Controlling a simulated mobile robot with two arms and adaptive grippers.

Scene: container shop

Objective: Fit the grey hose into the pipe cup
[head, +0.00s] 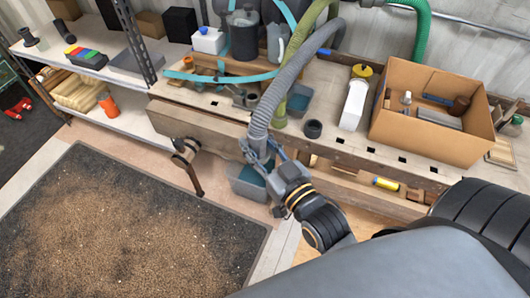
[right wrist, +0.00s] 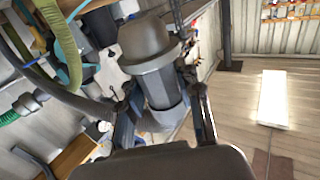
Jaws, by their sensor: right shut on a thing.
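The grey hose (head: 283,78) hangs in a curve over the workbench's front edge. My right gripper (head: 260,150) is shut on its lower end, just in front of the bench. In the right wrist view, the gripper (right wrist: 158,92) has its fingers on both sides of a dark grey, collared hose end (right wrist: 148,50). A small dark round cup (head: 313,128), which looks like the pipe cup, stands on the bench to the right of the hose, apart from it. My left gripper is not in view.
A green hose (head: 303,42) runs close behind the grey one. A grey bin (head: 250,183) sits below the bench edge.

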